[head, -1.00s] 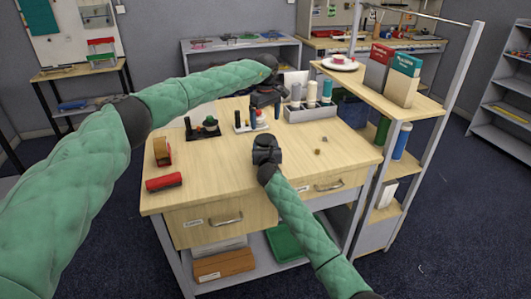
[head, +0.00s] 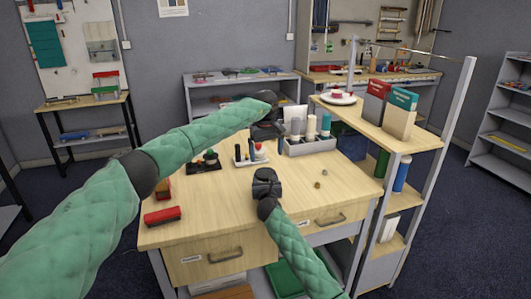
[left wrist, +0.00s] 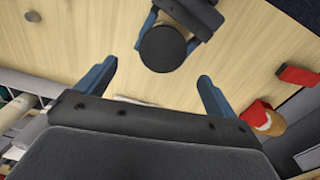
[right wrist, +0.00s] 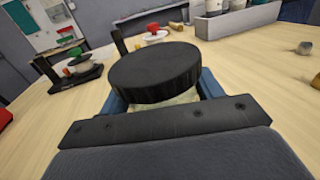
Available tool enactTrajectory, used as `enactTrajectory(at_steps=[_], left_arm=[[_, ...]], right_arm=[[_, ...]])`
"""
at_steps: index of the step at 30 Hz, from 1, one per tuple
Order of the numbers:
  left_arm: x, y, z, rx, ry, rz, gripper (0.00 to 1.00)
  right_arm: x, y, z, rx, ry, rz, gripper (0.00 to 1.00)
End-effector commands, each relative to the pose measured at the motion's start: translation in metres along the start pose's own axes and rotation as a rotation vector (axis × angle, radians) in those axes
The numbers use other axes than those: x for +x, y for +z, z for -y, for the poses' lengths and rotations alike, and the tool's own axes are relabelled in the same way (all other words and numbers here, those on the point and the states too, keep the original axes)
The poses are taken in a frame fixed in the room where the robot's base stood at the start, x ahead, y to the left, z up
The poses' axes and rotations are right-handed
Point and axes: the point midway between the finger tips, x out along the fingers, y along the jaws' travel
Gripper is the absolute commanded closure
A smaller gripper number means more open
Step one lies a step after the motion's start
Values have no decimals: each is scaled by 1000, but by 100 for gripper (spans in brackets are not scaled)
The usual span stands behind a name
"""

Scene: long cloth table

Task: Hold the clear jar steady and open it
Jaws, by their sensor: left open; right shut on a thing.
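The jar's wide black lid (right wrist: 155,72) fills the middle of the right wrist view. A strip of the jar's pale body (right wrist: 165,107) shows below it, between blue fingers. My right gripper (head: 267,182) is shut on the jar, which looks upright just above or on the table; I cannot tell which. The round lid also shows from above in the left wrist view (left wrist: 163,48). My left gripper (head: 267,130) is open and empty, its blue fingers (left wrist: 157,80) apart from the lid. In the head view it is beyond the right gripper.
A grey tray of bottles (head: 310,147) stands at the table's back right. A black stand (head: 204,162) and a red block (head: 162,216) lie to the left. Two small knobs (head: 318,185) sit right of the jar. The table's front middle is clear.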

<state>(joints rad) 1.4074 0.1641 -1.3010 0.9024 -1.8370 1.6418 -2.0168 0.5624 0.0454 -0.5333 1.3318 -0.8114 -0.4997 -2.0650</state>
Motion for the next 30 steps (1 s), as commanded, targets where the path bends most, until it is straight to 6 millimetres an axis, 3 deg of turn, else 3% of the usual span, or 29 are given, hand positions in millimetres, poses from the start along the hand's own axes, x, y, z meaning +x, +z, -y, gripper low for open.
enactTrajectory(at_steps=[13,30], left_arm=[[12,-1,4,106,-20,-2,6],[78,-1,5,106,-19,-2,6]], right_arm=[[0,0,0,0,0,0,99],[0,0,0,0,0,0,99]])
